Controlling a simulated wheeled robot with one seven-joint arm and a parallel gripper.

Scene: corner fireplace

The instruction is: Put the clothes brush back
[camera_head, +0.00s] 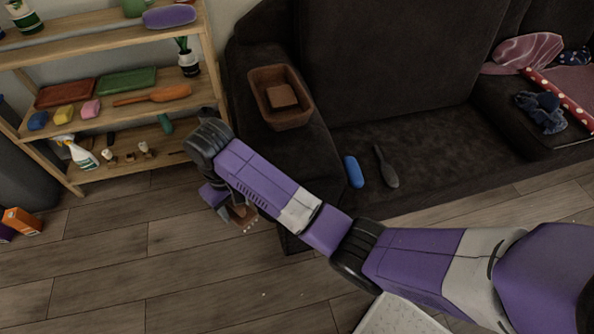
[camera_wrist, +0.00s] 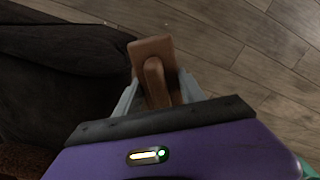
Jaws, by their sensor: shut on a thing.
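My gripper (camera_head: 232,210) is shut on a brown wooden piece that I take to be the clothes brush (camera_head: 245,214). It is held above the floor, left of the sofa's front corner. In the wrist view the brush (camera_wrist: 152,48) shows a flat rectangular block with a raised handle running back between the fingers. Pale specks show along its lower edge in the head view. My arm hides part of the gripper there.
A wooden shelf unit (camera_head: 101,40) at the left holds trays, a spray bottle (camera_head: 79,152) and several small items. A brown basket (camera_head: 306,114) with a block inside sits on the dark sofa (camera_head: 440,135). A blue object (camera_head: 353,171) and dark brush (camera_head: 387,172) lie on the seat.

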